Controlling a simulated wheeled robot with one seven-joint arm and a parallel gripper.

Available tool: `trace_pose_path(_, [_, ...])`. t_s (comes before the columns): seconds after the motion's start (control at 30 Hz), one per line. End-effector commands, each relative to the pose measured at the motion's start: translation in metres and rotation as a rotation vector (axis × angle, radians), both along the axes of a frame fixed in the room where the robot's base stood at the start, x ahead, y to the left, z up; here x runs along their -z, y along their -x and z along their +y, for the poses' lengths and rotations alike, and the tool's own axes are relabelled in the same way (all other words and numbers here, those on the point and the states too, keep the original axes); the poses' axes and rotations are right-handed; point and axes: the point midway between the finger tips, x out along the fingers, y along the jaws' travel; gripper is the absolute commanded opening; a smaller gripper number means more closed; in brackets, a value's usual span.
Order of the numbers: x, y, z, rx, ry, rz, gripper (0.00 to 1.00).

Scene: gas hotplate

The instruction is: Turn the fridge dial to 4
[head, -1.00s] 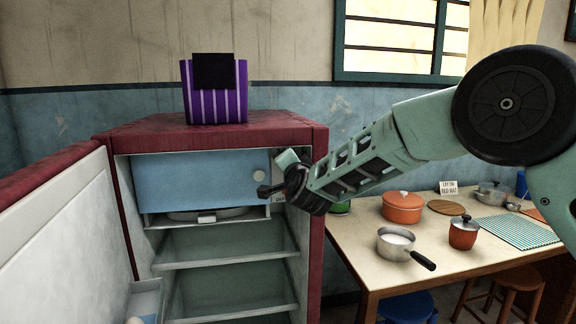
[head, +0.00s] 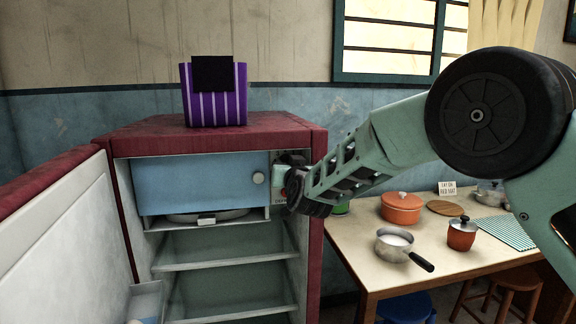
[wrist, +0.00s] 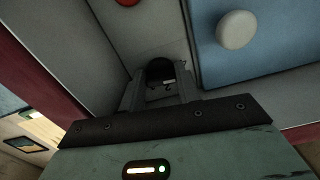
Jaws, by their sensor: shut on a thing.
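The fridge (head: 313,230) stands open, dark red outside and pale inside. Its dark round dial (wrist: 160,72) sits on the pale inner side wall, right of the blue freezer door. In the wrist view my gripper (wrist: 160,88) has its fingers on either side of the dial, shut on it. The dial's numbers and pointer are too dark and small to read. In the head view my gripper (head: 284,182) is at the upper right of the fridge opening and my wrist hides the dial.
The blue freezer door (head: 200,185) has a white knob (head: 258,178) close to my gripper. The open fridge door (head: 70,240) is at left. A purple striped bag (head: 215,108) stands on top. A table (head: 355,255) at right bears pots.

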Motion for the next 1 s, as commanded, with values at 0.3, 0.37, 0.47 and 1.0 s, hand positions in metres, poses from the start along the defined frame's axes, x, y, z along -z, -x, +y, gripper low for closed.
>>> trace_pose_path(0.3, [0.0020, 0.0007, 0.0006, -0.002, 0.106, -0.027, 0.10])
trace_pose_path(0.37, [0.0022, 0.0005, 0.0004, -0.001, 0.114, -0.028, 0.10])
trace_pose_path(0.47, [0.0023, 0.0005, 0.0002, -0.001, 0.121, -0.030, 0.10])
trace_pose_path(1.0, [0.0018, 0.0002, -0.0002, 0.000, 0.122, -0.032, 0.42])
